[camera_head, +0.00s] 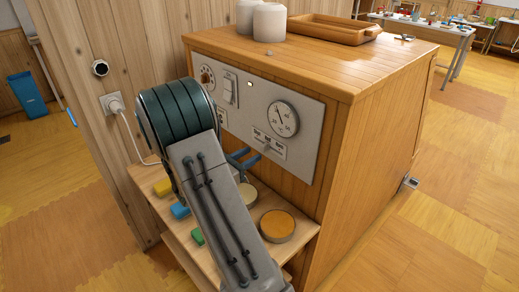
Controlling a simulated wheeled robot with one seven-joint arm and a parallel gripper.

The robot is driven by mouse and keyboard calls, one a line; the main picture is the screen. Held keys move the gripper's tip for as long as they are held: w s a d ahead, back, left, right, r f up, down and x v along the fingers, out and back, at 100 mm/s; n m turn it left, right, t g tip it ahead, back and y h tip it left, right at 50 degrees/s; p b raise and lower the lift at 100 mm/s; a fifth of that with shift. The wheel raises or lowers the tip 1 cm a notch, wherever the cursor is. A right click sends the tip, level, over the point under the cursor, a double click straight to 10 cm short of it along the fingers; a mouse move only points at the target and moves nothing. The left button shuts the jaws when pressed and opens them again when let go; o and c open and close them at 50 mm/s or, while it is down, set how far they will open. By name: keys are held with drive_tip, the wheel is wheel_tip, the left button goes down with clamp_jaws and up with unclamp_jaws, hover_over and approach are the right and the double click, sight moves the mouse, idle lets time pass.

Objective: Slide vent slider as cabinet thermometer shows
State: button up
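The cabinet thermometer (283,118) is a round white dial on the grey panel at the front of the wooden cabinet. Its dark needle seems to point up and left, but the numbers are too small to read. Below it is the vent slider (267,147), a small knob on a pale plate with several marked boxes above the slot. The knob seems near the middle of the slot. My gripper (245,157) shows as two blue-grey fingers with a gap between them, just left of the slider plate and apparently empty. My arm hides the rest of the gripper and part of the panel.
A switch (230,90) and a round knob (207,75) sit on the panel's left. White jars (269,22) and a wooden tray (330,30) stand on top.

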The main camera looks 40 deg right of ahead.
sight(262, 149)
drive_tip(key=d, duration=0.5)
drive_tip(key=shift+w, duration=0.2)
drive_tip(key=shift+w, duration=0.1)
clamp_jaws()
